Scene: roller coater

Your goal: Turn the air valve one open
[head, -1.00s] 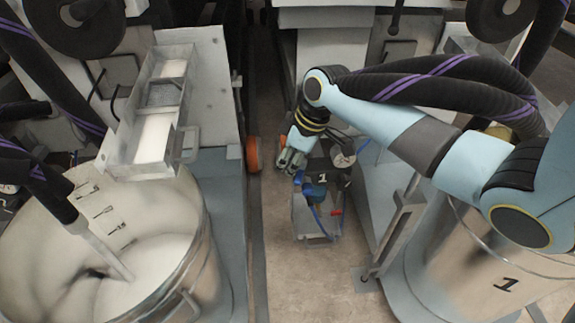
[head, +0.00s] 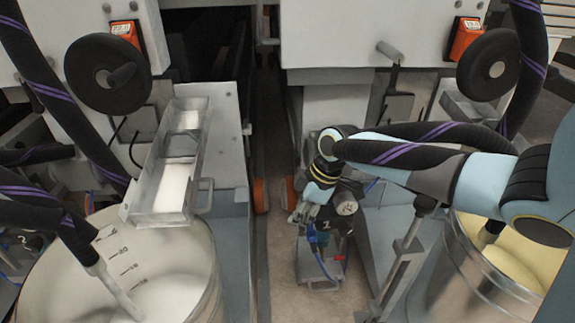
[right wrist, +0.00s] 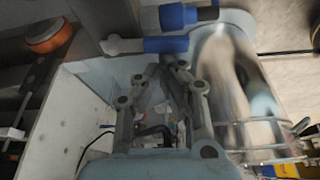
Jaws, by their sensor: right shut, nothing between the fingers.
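The air valve shows as blue parts (head: 316,238) on a small pump unit low in the aisle in the head view. In the right wrist view a blue lever (right wrist: 165,44) lies just beyond the fingertips, with a second blue part (right wrist: 178,15) above it. My right gripper (head: 303,212) is at the upper left of the pump unit, close to the blue parts. It also shows in the right wrist view (right wrist: 166,66), shut and empty. I cannot tell whether its tips touch the lever. My left gripper is not in view.
A drum with white liquid (head: 205,280) stands at left, under a metal trough (head: 165,170). A drum with yellow liquid (head: 470,285) stands at right. Striped hoses hang on both sides. The floor strip (head: 285,295) between the machines is narrow.

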